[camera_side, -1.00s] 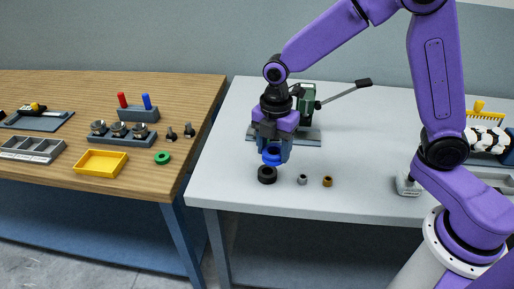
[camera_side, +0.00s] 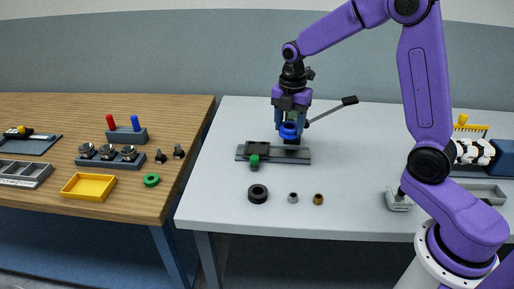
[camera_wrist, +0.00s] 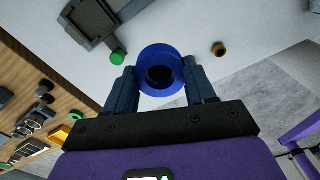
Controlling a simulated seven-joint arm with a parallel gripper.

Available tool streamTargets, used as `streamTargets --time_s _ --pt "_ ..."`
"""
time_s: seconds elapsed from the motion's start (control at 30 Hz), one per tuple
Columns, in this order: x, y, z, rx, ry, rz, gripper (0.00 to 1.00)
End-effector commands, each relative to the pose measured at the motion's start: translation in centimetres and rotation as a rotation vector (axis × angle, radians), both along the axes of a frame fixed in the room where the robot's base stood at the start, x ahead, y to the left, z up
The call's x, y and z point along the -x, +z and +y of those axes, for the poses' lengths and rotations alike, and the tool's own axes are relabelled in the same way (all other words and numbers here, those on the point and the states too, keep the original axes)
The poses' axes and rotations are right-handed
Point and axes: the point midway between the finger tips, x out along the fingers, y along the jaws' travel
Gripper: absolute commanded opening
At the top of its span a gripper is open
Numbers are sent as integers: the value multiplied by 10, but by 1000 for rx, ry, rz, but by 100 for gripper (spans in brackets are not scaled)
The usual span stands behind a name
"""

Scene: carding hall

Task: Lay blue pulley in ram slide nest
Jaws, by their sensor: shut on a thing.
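The blue pulley (camera_side: 289,130) is held between the fingers of my gripper (camera_side: 290,122), above the grey table. In the wrist view the pulley (camera_wrist: 152,54) is gripped by its sides, and its dark bore faces the camera. The ram slide (camera_side: 298,154) is a grey rail at the foot of a lever press. A dark block that looks like its nest (camera_side: 257,148) sits on the rail's left part, with a green knob (camera_side: 254,162) in front. The nest is to the left of my gripper, and its inside is hard to make out. In the wrist view the nest block (camera_wrist: 92,20) is at upper left.
The press lever (camera_side: 334,111) sticks out to the right behind my gripper. A black ring (camera_side: 258,194), a grey bushing (camera_side: 293,197) and a brass bushing (camera_side: 318,199) stand near the table's front. The wooden bench (camera_side: 130,184) on the left holds a yellow tray (camera_side: 88,187) and other parts.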

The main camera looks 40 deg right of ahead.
Motion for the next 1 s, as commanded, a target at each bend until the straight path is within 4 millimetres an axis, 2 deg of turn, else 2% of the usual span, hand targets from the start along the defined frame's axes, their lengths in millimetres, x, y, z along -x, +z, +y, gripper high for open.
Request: streamTargets --time_s 0.17,0.6,0.8,1.0 --pt "-22 -10 -3 0 -1 1 13" --pt "-95 -45 -1 1 -1 2 13" --pt "-118 -74 -1 0 -1 1 13" --pt "-132 -90 0 0 0 0 13"
